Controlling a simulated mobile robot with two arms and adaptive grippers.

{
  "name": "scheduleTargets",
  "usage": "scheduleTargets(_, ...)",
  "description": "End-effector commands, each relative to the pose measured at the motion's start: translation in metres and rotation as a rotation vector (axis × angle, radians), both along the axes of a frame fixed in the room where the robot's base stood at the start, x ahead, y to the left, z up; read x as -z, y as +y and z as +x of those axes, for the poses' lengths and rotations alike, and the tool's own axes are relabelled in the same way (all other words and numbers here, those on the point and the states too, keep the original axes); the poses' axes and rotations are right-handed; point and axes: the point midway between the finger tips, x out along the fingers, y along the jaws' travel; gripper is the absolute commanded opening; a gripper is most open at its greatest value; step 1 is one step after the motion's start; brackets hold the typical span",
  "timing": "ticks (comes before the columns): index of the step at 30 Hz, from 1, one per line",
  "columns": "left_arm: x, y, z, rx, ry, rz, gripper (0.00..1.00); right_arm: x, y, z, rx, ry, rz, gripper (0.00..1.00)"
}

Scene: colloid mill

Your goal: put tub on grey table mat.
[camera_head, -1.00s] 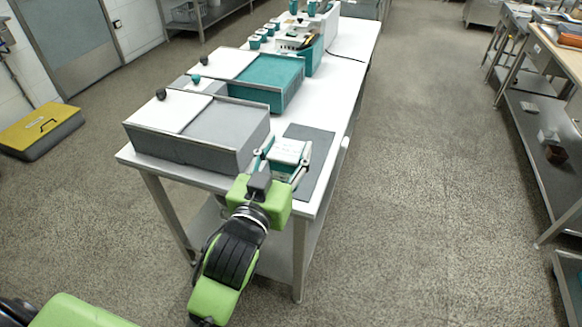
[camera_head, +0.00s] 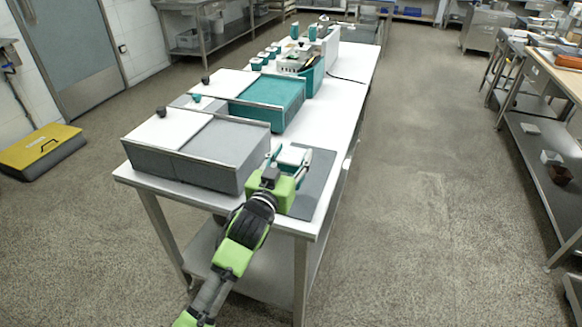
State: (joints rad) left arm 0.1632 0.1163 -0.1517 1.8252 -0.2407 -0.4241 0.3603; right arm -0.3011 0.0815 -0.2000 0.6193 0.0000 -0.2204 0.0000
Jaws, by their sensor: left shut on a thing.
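The tub (camera_head: 291,156), with a white top and teal sides, is between the fingers of my left gripper (camera_head: 288,163). My left gripper is shut on it. The tub is at or just above the grey table mat (camera_head: 317,177), over its left part; I cannot tell whether it touches the mat. The mat lies flat on the white table's near right end, and its right side is bare. The gripper and wrist hide the mat's near left part. My right gripper is not in view.
A grey box with a white lid section (camera_head: 215,150) stands just left of the mat. A teal box (camera_head: 274,96) stands behind it. Several small teal containers and a teal holder (camera_head: 312,76) are farther back. The white table (camera_head: 343,105) has a clear strip along its right edge.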

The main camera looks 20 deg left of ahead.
Motion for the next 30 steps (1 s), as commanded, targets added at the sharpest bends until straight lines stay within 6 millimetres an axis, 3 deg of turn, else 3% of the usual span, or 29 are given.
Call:
scheduleTargets(8, 0.016, 0.007, 0.014, 0.000, -0.004, 0.002, 0.13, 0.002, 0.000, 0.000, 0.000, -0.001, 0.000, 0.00)
scheduleTargets(15, 0.045, 0.007, 0.014, 0.001, -0.004, 0.000, 0.13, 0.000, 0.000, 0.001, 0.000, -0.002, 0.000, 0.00)
scheduleTargets(26, 0.050, 0.006, 0.014, 0.001, -0.005, 0.001, 0.13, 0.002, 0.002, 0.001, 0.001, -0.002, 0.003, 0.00)
scheduleTargets(27, 0.052, 0.006, 0.014, 0.000, 0.000, 0.001, 0.49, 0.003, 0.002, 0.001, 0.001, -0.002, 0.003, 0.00)
scheduleTargets(29, 0.052, 0.006, 0.014, 0.001, 0.000, 0.001, 0.63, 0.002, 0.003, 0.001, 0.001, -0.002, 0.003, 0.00)
scheduleTargets(30, 0.052, 0.006, 0.013, 0.001, 0.000, 0.001, 0.63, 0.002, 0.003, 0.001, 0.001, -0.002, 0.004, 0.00)
